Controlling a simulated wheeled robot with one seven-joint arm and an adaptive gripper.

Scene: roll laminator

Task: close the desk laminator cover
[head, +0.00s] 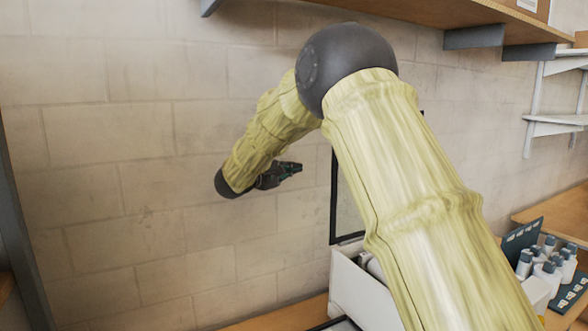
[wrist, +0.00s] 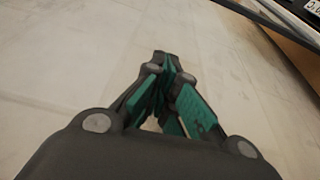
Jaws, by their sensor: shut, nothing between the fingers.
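My arm hides much of the laminator and the cover's right part. My gripper (head: 292,168) is to the left of the raised cover, apart from it, in front of the block wall. In the wrist view my gripper (wrist: 163,62) has its fingertips together with nothing between them.
A tray of white bottles with dark caps (head: 546,262) sits to the right. A wooden shelf (head: 500,14) on dark brackets runs overhead. White shelving (head: 556,120) stands at the far right. The space before the wall (head: 100,200) on the left is clear.

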